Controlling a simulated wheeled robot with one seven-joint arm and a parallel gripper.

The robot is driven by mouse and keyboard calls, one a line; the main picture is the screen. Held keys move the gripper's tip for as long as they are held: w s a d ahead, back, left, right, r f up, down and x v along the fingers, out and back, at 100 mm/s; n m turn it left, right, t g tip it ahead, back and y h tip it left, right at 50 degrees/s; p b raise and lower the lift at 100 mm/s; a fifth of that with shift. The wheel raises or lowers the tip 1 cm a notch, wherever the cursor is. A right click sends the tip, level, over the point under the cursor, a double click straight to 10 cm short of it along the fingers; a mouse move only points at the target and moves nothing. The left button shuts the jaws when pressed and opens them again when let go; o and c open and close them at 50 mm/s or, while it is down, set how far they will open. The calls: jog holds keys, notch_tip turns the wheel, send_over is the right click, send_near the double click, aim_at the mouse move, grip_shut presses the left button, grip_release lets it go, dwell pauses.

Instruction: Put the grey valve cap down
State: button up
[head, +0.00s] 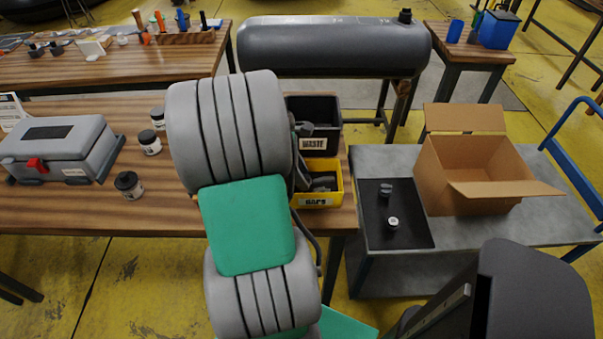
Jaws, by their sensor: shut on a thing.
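My arm fills the middle of the head view and hides most of my gripper (301,150). Only dark parts of the gripper show past the arm's right edge, by the bins. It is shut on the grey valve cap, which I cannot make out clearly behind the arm. Just right of these parts is a yellow bin (318,203) labelled as caps, with dark grey pieces inside. Behind it stands a black bin (325,127) labelled waste. Whether the gripper touches either bin cannot be told.
Small jars (149,142) and a grey case (60,148) stand on the wooden bench at left. A grey tube (335,45) lies behind.

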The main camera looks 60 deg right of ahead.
jog(key=shift+f, duration=0.15)
jog(key=o, duration=1.3)
jog(key=p+v, duration=0.3)
jog(key=v, duration=0.9)
jog(key=w+a+r+m+t+h, duration=0.1)
jog(key=w+a+t, duration=0.2)
jog(key=w+a, duration=0.55)
jog(key=a+m+t+y, duration=0.1)
jog(key=a, duration=0.8)
jog(key=w+a+f+m+t+y, duration=0.1)
jog(key=a+t, duration=0.1)
jog(key=a, duration=0.7)
jog(key=w+a+m+t+y, duration=0.1)
jog(key=a+m, duration=0.1)
jog(key=a, duration=0.7)
jog(key=shift+w+f, duration=0.2)
jog(key=shift+f, duration=0.1)
